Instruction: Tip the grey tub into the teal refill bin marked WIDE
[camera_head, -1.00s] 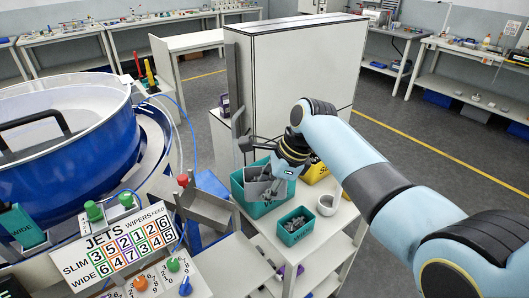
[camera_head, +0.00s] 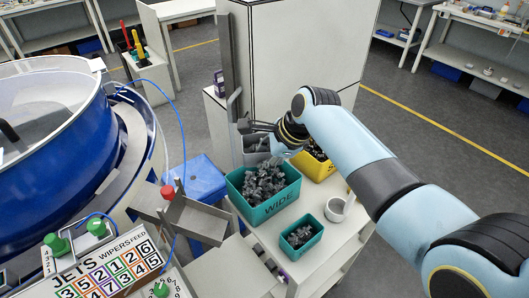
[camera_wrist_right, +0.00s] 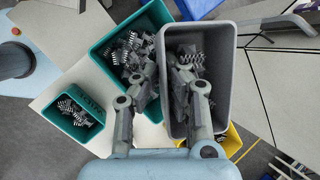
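The teal bin marked WIDE (camera_head: 281,203) stands on the white stand, heaped with dark grey connectors (camera_head: 263,180). The grey tub (camera_head: 256,158) is behind it in the head view, looking roughly upright. In the right wrist view the tub (camera_wrist_right: 228,75) overlaps the right side of the WIDE bin (camera_wrist_right: 100,52) and has some connectors in it. My left gripper is not in view.
A smaller teal bin (camera_head: 300,250) with connectors and a white cup (camera_head: 338,210) stand in front of and beside the WIDE bin. A yellow bin (camera_head: 318,168) is behind right. A tall white cabinet (camera_head: 300,60) rises behind; a blue bowl feeder (camera_head: 50,140) is left.

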